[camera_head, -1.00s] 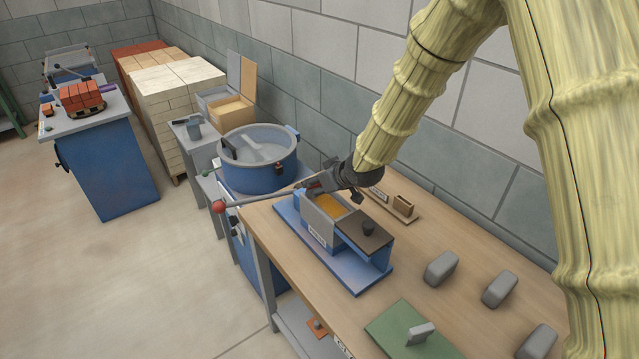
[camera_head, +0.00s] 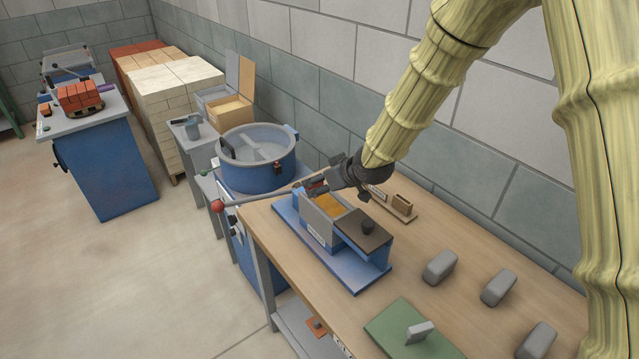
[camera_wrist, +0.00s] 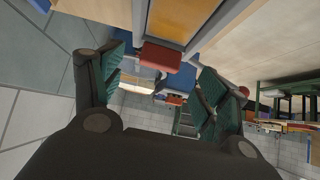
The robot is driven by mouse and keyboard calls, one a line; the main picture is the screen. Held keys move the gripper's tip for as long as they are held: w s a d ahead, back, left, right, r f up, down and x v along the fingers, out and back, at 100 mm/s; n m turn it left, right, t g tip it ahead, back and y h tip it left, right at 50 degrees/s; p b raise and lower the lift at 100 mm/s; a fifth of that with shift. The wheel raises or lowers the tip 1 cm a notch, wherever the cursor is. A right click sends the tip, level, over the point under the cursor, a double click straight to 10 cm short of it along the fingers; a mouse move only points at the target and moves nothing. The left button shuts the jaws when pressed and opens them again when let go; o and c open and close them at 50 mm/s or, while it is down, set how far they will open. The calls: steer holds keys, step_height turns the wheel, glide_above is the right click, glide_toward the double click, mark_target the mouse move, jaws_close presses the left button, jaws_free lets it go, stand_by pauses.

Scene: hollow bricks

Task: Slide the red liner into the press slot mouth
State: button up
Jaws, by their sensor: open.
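The blue and grey press (camera_head: 323,228) stands on the wooden bench, with an orange-yellow surface showing inside its open top. The red liner (camera_wrist: 160,57) shows in the wrist view as a small red block at the near end of the press's frame. A bit of red, likely the liner (camera_head: 316,184), also shows in the head view beside the fingers. How far it sits in the slot mouth is hard to tell. My gripper (camera_wrist: 160,78) is open, its green-padded fingers either side of and short of the liner; it also shows above the press's far end (camera_head: 333,180).
A lever with a red ball (camera_head: 217,206) sticks out left of the press. A blue mixing drum (camera_head: 258,175) stands close behind it. Several grey blocks (camera_head: 440,267) and a green plate (camera_head: 385,325) lie on the bench. The wall (camera_head: 470,150) runs along its far side.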

steer(key=v, duration=0.8)
steer(key=shift+s+r, duration=0.1)
steer(key=shift+r, duration=0.05)
